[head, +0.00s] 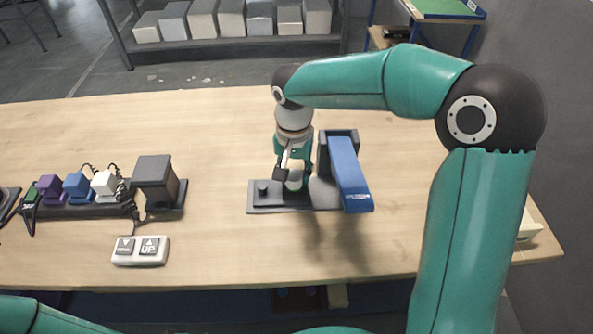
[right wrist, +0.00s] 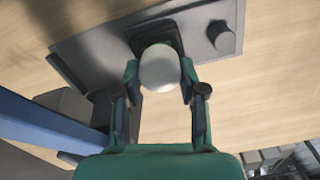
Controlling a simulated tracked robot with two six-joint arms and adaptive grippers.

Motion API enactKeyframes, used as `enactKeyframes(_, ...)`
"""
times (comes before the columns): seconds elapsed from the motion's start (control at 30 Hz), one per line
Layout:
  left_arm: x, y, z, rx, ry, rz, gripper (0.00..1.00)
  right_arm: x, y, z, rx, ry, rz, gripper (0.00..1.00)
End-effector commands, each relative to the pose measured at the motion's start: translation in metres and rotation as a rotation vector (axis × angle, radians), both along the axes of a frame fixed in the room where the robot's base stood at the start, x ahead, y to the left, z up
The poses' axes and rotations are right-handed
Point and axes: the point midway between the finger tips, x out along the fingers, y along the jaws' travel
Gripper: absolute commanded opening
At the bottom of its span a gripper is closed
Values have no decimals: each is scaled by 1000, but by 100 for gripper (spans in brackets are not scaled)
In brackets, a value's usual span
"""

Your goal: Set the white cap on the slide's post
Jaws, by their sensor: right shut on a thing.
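The white cap (head: 294,183) is between the fingers of my right gripper (head: 291,172), which is shut on it. In the right wrist view the cap (right wrist: 160,68) shows as a pale round top between the two fingertips (right wrist: 160,82). It is over a dark square part (right wrist: 150,34) of the slide's base plate (right wrist: 100,48); I cannot tell whether they touch. The dark base plate (head: 282,207) lies on the table, with a short dark round stub (head: 262,187) at its left end and a blue arm (head: 349,175) at its right. My left gripper is out of view.
A button box (head: 140,251) marked UP lies in front. The table (head: 215,130) behind the slide is clear.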

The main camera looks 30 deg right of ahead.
Motion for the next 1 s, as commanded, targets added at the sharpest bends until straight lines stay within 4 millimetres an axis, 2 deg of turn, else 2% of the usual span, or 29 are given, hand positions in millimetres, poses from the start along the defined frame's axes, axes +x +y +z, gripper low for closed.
enactKeyframes(0.17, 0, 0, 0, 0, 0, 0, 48, 0, 0, 0, 0, 0, 0, 16)
enactKeyframes(0.2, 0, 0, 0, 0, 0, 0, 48, 0, 0, 0, 0, 0, 0, 44)
enactKeyframes(0.37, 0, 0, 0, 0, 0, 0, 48, 0, 0, 0, 0, 0, -1, 70)
enactKeyframes(0.57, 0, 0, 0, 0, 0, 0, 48, 0, 0, 0, 0, 0, -1, 70)
enactKeyframes(0.7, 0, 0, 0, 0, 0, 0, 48, 0, 0, 0, 0, 0, -1, 90)
enactKeyframes(1.0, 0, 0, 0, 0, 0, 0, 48, 0, 0, 0, 0, 0, -1, 91)
